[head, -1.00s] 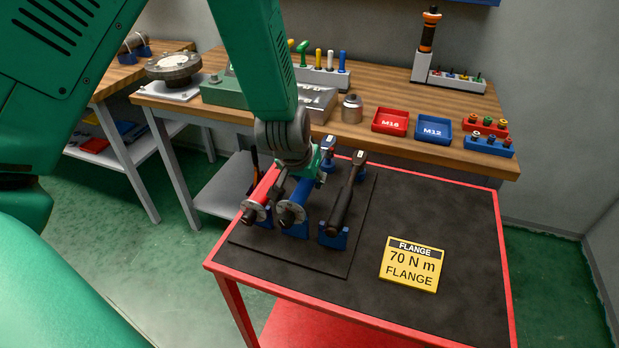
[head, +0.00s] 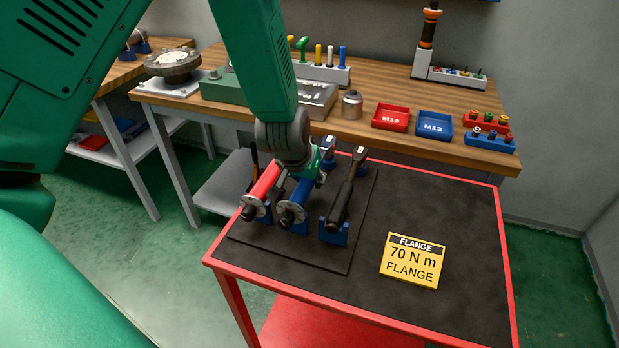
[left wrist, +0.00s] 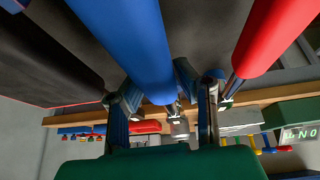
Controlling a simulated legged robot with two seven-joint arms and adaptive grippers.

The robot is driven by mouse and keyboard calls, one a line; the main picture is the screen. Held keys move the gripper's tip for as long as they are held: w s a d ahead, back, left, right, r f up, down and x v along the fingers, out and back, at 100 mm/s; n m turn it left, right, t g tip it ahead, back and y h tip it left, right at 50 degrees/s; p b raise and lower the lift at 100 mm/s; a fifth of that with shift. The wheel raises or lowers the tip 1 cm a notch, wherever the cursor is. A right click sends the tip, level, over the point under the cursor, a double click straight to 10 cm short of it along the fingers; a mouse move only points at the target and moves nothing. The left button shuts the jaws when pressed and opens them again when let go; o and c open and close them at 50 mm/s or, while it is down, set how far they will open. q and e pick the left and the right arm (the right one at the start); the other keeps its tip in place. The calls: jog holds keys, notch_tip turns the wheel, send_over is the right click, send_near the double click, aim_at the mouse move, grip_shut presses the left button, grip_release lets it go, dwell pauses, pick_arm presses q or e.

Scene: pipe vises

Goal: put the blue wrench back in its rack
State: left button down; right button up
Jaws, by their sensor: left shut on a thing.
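The blue wrench (head: 302,192) lies between the red wrench (head: 265,185) and the black wrench (head: 342,203) at the rack on the cart. Its round handle end is at the blue front cradle (head: 298,228); I cannot tell whether it is fully seated or just above. My left gripper (head: 317,168) is shut on the blue wrench from above. The left wrist view shows the blue handle (left wrist: 130,45) between the two fingers, with the red handle (left wrist: 268,40) to the right. The wrench's far end is partly hidden by the gripper. My right gripper is not in view.
The red-edged cart (head: 440,190) carries a yellow "FLANGE 70 N m" sign (head: 413,262) to the right of the rack. Behind it is a wooden bench (head: 385,90) with a red tray (head: 390,117) and a blue tray (head: 434,124).

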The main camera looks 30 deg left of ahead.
pick_arm(q)
jog(key=shift+f+b, duration=0.45)
jog(key=shift+f, duration=0.3)
dwell(0.4)
jog(key=shift+s+f, duration=0.1)
dwell(1.0)
jog(key=c, duration=1.2)
grip_release()
jog(key=shift+o, duration=0.2)
jog(key=v, duration=1.1)
jog(key=shift+d+r, duration=0.15)
jog(key=shift+r, duration=0.25)
